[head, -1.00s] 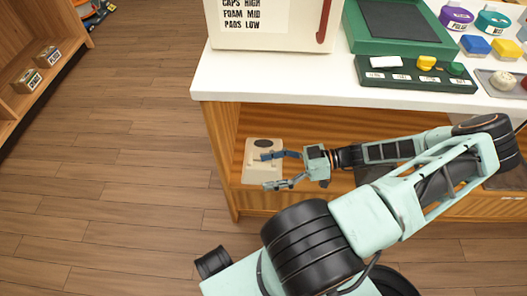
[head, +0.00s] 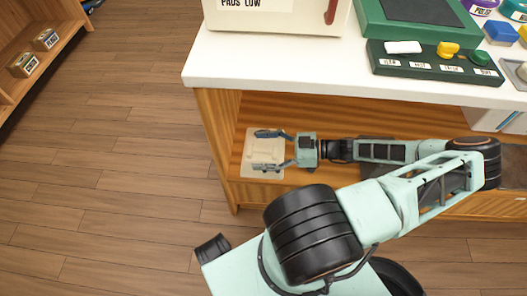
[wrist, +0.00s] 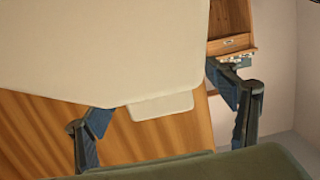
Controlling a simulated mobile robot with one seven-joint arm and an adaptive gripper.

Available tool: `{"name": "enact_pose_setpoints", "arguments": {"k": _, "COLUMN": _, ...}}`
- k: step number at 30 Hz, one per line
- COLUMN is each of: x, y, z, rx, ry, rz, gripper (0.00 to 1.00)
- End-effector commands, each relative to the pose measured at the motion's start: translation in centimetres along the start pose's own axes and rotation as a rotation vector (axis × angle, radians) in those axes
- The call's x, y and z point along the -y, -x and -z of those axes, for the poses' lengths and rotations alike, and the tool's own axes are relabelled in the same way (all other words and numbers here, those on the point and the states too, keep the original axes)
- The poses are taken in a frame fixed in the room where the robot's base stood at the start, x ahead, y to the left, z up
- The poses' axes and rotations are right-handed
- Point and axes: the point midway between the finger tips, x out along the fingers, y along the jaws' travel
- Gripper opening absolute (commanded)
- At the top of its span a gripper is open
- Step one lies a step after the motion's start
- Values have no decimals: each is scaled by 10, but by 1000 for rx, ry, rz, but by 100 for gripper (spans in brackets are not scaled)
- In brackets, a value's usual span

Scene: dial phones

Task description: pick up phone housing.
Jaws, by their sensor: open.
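The phone housing (head: 263,152) is a beige, blocky piece at the left end of the wooden shelf under the white counter. My gripper (head: 259,150) is open and reaches in from the right, with its two fingers over or beside the housing's far and near sides. In the wrist view the housing (wrist: 110,50) fills the upper left as a large pale panel with a small tab at its lower edge. The fingers of my gripper (wrist: 160,104) stand apart near that edge. I cannot tell whether they touch the housing, and part of it is hidden.
The white counter (head: 300,62) overhangs the shelf (head: 236,171). On it are a green tray (head: 375,28) and a dark labelled rack (head: 425,64) with coloured pieces. The cabinet's left side panel (head: 214,140) stands close to the housing. Wooden floor (head: 100,170) is clear at left.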

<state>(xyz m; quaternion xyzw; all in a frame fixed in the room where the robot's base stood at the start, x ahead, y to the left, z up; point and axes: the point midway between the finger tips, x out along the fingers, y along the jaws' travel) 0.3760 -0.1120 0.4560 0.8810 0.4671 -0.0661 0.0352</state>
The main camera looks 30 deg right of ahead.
Motion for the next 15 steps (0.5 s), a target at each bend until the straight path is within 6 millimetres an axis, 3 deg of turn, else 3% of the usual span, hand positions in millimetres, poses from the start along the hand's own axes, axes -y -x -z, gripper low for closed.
{"name": "enact_pose_setpoints", "arguments": {"k": 7, "x": -2, "y": -38, "z": 2, "rx": -2, "ry": 2, "rz": 5, "gripper": 78}}
{"name": "enact_pose_setpoints", "arguments": {"k": 15, "x": -3, "y": -47, "z": 4, "rx": 0, "ry": 0, "rz": 1, "gripper": 78}}
